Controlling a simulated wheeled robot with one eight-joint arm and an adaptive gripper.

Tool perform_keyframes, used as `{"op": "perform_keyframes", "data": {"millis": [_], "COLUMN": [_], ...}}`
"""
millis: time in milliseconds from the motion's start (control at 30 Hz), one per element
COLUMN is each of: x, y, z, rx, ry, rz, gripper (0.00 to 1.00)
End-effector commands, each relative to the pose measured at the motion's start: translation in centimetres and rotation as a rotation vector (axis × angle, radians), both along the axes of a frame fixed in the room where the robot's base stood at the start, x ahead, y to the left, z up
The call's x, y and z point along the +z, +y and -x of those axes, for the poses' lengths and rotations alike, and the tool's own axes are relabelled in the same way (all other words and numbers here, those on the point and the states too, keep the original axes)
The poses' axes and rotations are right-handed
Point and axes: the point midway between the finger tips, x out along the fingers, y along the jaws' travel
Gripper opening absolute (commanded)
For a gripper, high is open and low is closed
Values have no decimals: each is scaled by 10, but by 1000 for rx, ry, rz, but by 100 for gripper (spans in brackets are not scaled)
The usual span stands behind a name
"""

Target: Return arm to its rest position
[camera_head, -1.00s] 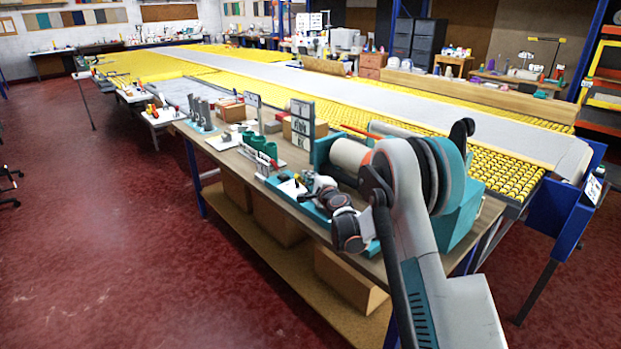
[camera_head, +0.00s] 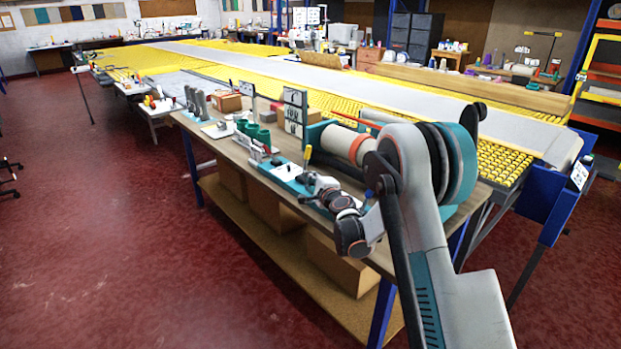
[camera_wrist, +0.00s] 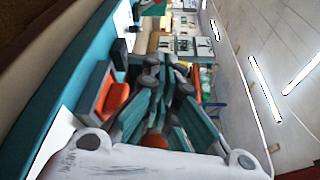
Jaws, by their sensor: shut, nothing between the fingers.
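My arm folds over the front right end of the workbench (camera_head: 240,163) in the head view. My gripper (camera_head: 306,184) is at the end of the bent wrist, low over the near edge of the bench, by a turquoise tray (camera_head: 287,173). Its fingertips are small and partly lost against the tray there. In the wrist view, the grey and turquoise fingers of my gripper (camera_wrist: 161,72) come together, with nothing seen held between them. A yellow-handled tool (camera_head: 308,152) stands just behind the gripper in the head view.
Green cups (camera_head: 258,136), a cardboard box (camera_head: 226,102) and a large cream roll (camera_head: 345,145) stand on the bench. Boxes (camera_head: 338,262) sit on its lower shelf. A long yellow roller table (camera_head: 500,160) lies behind. The red floor (camera_head: 120,230) at left is clear.

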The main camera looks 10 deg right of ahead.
Motion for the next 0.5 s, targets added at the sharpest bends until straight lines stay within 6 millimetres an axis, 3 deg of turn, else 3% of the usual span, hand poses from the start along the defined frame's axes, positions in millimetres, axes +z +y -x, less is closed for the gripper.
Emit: {"op": "perform_keyframes", "data": {"millis": [367, 500], "x": [1, 13], "y": [0, 3], "z": [0, 5], "rx": [-1, 13], "ry": [0, 3], "rz": [1, 33], "gripper": [0, 0]}}
